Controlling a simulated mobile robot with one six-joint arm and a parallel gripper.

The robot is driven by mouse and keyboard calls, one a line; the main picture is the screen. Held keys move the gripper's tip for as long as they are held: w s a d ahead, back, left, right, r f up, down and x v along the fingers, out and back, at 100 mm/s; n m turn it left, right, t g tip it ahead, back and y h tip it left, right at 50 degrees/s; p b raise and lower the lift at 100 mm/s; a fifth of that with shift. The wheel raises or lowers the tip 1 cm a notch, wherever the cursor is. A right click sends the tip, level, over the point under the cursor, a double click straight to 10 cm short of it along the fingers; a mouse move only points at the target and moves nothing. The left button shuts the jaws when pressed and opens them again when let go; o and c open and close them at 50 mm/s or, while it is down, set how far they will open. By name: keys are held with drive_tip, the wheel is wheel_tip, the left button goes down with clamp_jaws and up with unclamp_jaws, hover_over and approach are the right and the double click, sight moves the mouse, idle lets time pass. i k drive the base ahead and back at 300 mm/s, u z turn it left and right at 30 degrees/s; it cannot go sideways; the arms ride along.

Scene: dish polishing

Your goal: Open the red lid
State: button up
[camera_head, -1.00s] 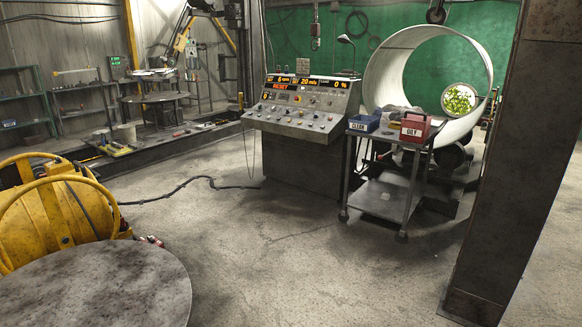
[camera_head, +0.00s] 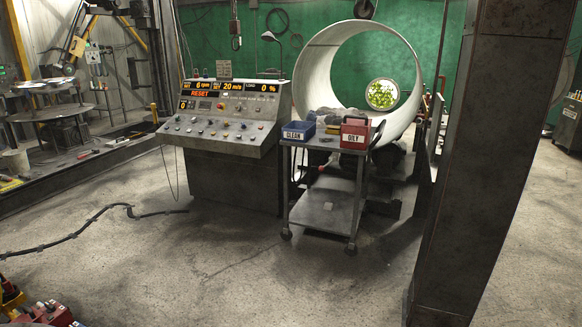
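A red box labelled OILY (camera_head: 355,132), with a red top and a handle, stands on the right end of the cart's top shelf. Its lid looks shut, though at this distance I cannot be sure. A blue bin labelled CLEAN (camera_head: 298,131) stands to its left and appears open at the top. The grey cart (camera_head: 327,207) stands beside the control console. My gripper is not in view.
The control console (camera_head: 222,130) stands left of the cart. A large white ring (camera_head: 312,73) is behind the cart. A dark steel column (camera_head: 476,170) rises at the right. A cable (camera_head: 82,229) crosses the floor at left. Concrete floor (camera_head: 235,270) in front is clear.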

sight(352, 121)
drive_tip(key=z, duration=0.3)
drive_tip(key=i, duration=2.45)
drive_tip(key=u, duration=0.6)
drive_tip(key=i, duration=0.8)
drive_tip(key=u, duration=0.7)
drive_tip(key=i, duration=0.65)
drive_tip(key=u, duration=0.3)
